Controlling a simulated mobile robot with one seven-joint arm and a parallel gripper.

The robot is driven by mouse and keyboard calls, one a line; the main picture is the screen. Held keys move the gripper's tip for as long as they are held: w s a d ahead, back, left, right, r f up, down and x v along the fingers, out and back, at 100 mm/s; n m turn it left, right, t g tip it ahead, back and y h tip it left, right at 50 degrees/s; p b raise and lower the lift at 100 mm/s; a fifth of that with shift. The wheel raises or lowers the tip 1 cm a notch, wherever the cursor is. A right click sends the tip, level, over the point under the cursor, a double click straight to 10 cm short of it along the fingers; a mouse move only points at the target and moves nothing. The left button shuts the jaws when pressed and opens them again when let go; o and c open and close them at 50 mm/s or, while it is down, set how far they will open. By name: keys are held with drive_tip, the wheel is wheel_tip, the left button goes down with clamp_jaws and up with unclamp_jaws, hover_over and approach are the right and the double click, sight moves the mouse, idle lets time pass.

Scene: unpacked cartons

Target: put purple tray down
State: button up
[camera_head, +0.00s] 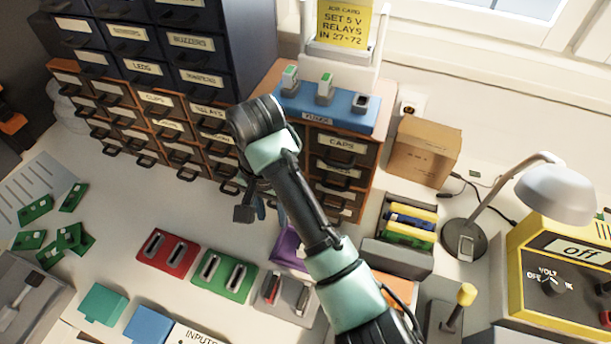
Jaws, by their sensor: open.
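The purple tray (289,248) is in the head view, near the middle, behind the grey tray and to the right of the green one. My arm crosses in front of it and hides its right part, so I cannot see whether it holds anything. It appears to lie on the white worktop. My gripper (252,210) is open, with its fingers pointing down, up and left of the purple tray in the picture, in front of the drawers. I see nothing held between the fingers.
A red tray (167,253), a green tray (224,277) and a grey tray (285,305) stand in the foreground. Drawer cabinets (170,110) close off the back. A cardboard box (424,152), a lamp (556,192) and a yellow meter (560,270) stand at right. Bare worktop (125,205) lies left of my gripper.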

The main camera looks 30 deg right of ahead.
drive_tip(key=b, duration=0.2)
hover_over(279, 241)
drive_tip(key=f, duration=0.4)
drive_tip(key=shift+w+a+f, duration=0.15)
drive_tip(key=shift+w, duration=0.15)
drive_tip(key=shift+s+f+b, duration=0.15)
drive_tip(key=shift+f+b, duration=0.05)
drive_tip(key=shift+f, duration=1.15)
drive_tip(key=shift+s+f+b, duration=0.15)
drive_tip(key=shift+f+b, duration=0.05)
drive_tip(key=shift+f, duration=1.1)
clamp_jaws()
drive_tip(key=shift+r, duration=0.1)
